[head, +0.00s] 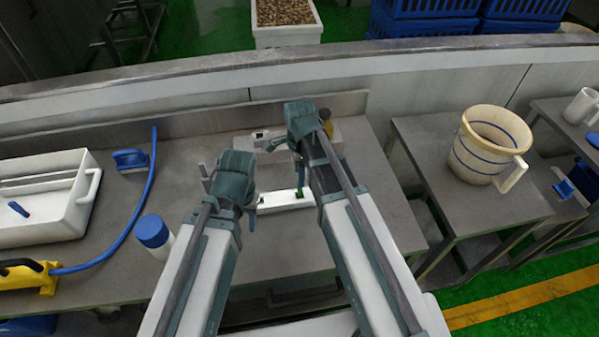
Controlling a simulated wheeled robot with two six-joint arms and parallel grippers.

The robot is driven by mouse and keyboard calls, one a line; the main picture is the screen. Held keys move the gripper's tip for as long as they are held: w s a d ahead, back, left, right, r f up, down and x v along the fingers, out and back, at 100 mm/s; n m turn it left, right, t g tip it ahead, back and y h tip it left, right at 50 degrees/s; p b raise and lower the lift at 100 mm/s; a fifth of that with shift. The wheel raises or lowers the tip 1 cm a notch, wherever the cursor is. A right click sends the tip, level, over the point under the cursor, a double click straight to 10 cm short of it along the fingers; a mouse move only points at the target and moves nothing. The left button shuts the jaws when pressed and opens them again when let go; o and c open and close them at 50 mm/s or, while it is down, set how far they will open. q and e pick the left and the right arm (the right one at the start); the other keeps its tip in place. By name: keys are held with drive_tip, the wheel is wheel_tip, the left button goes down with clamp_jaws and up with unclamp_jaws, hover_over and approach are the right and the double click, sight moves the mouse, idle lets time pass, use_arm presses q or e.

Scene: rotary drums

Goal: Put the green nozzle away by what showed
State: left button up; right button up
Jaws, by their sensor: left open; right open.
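A small dark green piece, likely the green nozzle (301,193), stands at the right part of a low white bar-shaped holder (280,203) on the grey bench. My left gripper (228,192) is open beside the left end of that holder. My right gripper (285,158) is open above and behind the holder, near the green piece but not visibly holding it. My arms cover part of the bench.
At left are a white tray (82,208), blue hose (134,220), yellow tool (28,277), blue-handled brush (130,159) and blue-capped bottle (154,234). A cream bucket (480,155) stands on the right table (420,135).

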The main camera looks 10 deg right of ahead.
wheel_tip(320, 180, up, 5)
drive_tip(key=p, duration=0.4)
use_arm(q)
wheel_tip(320, 180, up, 5)
drive_tip(key=shift+r, duration=0.1)
use_arm(e)
drive_tip(key=s+a+n, duration=0.2)
drive_tip(key=s+n, duration=0.5)
drive_tip(key=n, duration=0.4)
drive_tip(key=s+a+n+h, duration=0.1)
drive_tip(key=s+a+n, duration=0.2)
drive_tip(key=s+n, duration=0.3)
drive_tip(key=n, duration=0.4)
drive_tip(key=shift+s+a+r+n, duration=0.15)
drive_tip(key=shift+s+a+n, duration=0.1)
drive_tip(key=shift+s+n, duration=0.15)
use_arm(q)
wheel_tip(320, 180, down, 6)
drive_tip(key=b, duration=0.6)
drive_tip(key=shift+f, duration=0.2)
use_arm(e)
wheel_tip(320, 180, down, 6)
drive_tip(key=shift+f, duration=0.2)
